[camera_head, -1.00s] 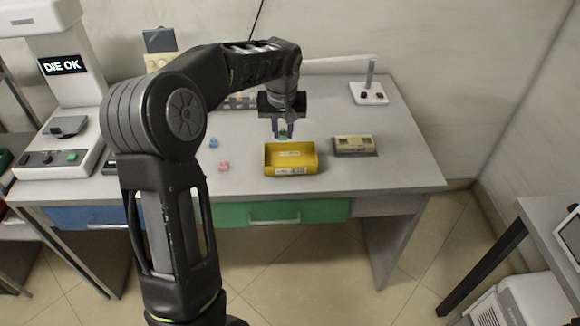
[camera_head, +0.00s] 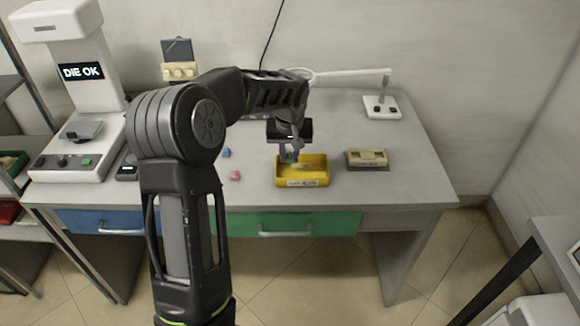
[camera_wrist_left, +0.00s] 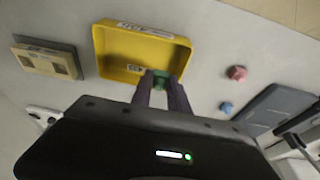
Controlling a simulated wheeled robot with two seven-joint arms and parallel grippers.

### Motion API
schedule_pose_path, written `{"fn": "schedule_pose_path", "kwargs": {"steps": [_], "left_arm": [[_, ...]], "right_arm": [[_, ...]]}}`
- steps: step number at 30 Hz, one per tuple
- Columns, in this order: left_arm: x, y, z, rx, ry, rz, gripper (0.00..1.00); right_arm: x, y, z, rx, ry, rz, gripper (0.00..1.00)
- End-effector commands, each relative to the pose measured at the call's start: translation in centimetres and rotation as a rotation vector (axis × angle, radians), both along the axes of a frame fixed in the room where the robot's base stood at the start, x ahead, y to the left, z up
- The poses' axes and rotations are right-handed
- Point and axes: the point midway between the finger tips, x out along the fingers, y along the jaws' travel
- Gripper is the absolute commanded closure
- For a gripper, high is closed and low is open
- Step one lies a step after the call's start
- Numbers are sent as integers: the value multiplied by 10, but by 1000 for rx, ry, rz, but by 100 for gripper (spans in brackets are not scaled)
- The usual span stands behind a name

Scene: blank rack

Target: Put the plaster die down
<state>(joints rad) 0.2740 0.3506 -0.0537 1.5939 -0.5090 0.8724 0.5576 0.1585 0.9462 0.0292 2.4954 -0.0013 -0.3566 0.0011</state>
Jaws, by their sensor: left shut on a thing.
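My left gripper (camera_head: 290,157) is shut on a small green piece, which I take to be the plaster die (camera_wrist_left: 161,80). The fingers point down at the back-left part of the yellow tray (camera_head: 301,183). In the left wrist view the green piece overlaps the near rim of the yellow tray (camera_wrist_left: 118,73). I cannot tell whether it touches the tray. In the head view the piece is mostly hidden by the fingers. My right gripper is not in view.
A pink piece (camera_head: 235,175) and a blue piece (camera_head: 227,153) lie left of the tray. A beige box (camera_head: 367,159) stands to its right. A machine reading "DIE OK" (camera_head: 82,71) stands at the table's left. The table's right front is clear.

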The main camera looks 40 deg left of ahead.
Motion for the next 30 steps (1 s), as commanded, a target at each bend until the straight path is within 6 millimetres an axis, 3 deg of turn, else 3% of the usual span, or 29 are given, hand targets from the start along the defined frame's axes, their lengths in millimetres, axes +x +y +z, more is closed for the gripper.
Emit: {"fn": "schedule_pose_path", "kwargs": {"steps": [5, 15, 28, 29, 30], "left_arm": [[0, 0, -2, 0, 1, 0, 100], [0, 0, -47, 0, 1, 1, 100], [0, 0, -55, 1, -1, 0, 100], [0, 0, -53, 1, -1, 0, 77], [0, 0, -52, 1, -1, 0, 74]], "right_arm": [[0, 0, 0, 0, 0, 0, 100], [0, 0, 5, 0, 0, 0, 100], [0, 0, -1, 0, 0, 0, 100], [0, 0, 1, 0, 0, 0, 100], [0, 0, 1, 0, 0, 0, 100]]}}
